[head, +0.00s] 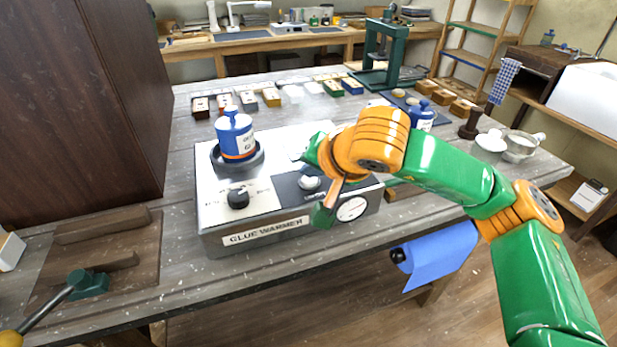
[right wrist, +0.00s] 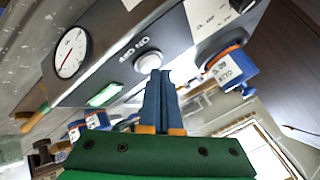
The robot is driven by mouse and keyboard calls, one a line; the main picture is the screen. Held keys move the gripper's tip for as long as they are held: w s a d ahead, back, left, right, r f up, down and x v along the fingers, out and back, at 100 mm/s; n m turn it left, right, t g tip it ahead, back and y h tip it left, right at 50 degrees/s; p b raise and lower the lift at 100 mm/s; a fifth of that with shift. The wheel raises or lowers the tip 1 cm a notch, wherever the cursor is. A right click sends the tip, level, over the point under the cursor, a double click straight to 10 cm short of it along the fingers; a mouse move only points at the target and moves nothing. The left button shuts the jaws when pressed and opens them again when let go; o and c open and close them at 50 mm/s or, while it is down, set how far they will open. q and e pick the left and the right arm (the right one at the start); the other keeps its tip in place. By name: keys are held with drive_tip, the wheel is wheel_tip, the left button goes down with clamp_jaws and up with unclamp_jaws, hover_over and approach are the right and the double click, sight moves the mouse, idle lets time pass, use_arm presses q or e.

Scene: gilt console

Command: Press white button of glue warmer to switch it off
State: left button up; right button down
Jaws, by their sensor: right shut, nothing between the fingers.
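The glue warmer (head: 255,220) is a grey box with a labelled front, standing on the bench. Its white button (head: 309,183) sits on a dark panel, left of a round gauge (head: 352,209). In the right wrist view the button (right wrist: 153,66) lies just beyond the fingertips. My right gripper (right wrist: 158,78) is shut and empty, its blue fingers pointing at the button; contact cannot be told. In the head view, the wrist hides much of this gripper. A green indicator (right wrist: 104,95) shows lit in the right wrist view. My left gripper is not in view.
A blue glue pot (head: 235,135) sits in the warmer's round well, behind a black knob (head: 238,198). A dark cabinet (head: 80,100) stands at left. A blue cloth (head: 438,258) hangs at the front edge. Small boxes and a green press (head: 385,55) stand behind.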

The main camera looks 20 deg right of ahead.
sight(311, 183)
drive_tip(key=shift+f, duration=0.15)
drive_tip(key=shift+r+p, duration=0.45)
drive_tip(key=shift+r, duration=0.5)
wheel_tip(311, 183, up, 6)
drive_tip(key=p, duration=0.4)
